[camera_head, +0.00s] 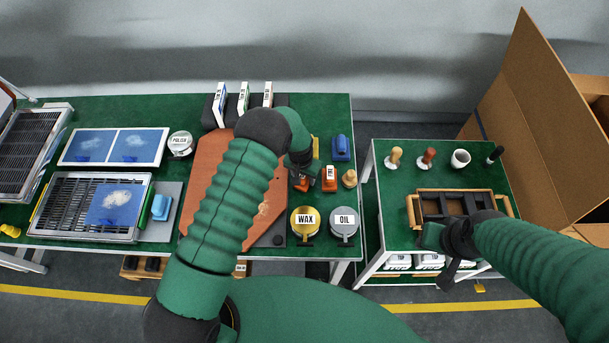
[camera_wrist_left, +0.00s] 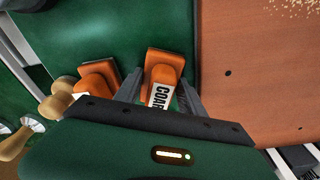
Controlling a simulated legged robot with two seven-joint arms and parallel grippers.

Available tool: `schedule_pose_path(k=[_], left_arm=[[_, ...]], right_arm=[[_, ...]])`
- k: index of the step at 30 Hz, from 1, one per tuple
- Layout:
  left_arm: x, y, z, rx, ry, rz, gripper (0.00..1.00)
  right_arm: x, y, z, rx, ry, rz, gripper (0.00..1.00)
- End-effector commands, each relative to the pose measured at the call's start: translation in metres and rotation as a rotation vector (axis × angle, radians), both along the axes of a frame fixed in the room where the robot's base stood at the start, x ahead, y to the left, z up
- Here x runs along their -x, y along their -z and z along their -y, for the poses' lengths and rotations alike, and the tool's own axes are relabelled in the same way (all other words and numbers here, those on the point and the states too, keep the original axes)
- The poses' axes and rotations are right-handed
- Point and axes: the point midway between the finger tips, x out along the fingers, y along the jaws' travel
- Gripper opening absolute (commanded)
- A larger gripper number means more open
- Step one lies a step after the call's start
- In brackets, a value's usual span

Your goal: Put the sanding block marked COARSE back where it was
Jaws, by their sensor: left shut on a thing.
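The orange sanding block marked COARSE (camera_wrist_left: 164,66) is between the two fingers of my left gripper (camera_wrist_left: 158,92) in the left wrist view, its white label partly cut off by the gripper body. In the head view my left gripper (camera_head: 300,179) is over the green table just right of the brown board, shut on this orange block (camera_head: 302,185). The block is at or close to the table top; I cannot tell if it touches. My right gripper (camera_head: 440,254) is at the front of the right-hand table, its fingers unclear.
A second orange block (camera_head: 329,178) sits just right of the held one, with a blue block (camera_head: 341,148) behind and a wooden knob (camera_head: 349,178) beside it. WAX (camera_head: 305,220) and OIL (camera_head: 344,222) tins stand in front. The brown board (camera_head: 208,160) lies left.

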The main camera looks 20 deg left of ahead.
Motion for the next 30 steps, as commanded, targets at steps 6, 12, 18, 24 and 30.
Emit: schedule_pose_path(k=[6, 12, 18, 24, 30], left_arm=[[-0.001, 0.0, 0.002, -0.003, 0.0, 0.0, 0.54], [0.0, -0.001, 0.004, -0.005, 0.0, 0.0, 0.56], [0.0, -0.001, 0.003, -0.003, 0.0, 0.0, 0.56], [0.0, -0.007, 0.001, -0.001, -0.001, 0.001, 0.56], [0.004, -0.05, 0.002, -0.001, 0.0, 0.005, 0.56]], right_arm=[[0.0, 0.0, 0.0, 0.0, -0.001, 0.0, 0.36], [0.0, 0.0, 0.0, 0.0, -0.001, 0.0, 0.36], [0.0, 0.0, 0.0, 0.0, 0.0, 0.0, 0.36], [0.0, 0.001, 0.0, 0.0, -0.001, 0.0, 0.36], [0.0, 0.007, 0.0, 0.0, -0.001, 0.0, 0.36]])
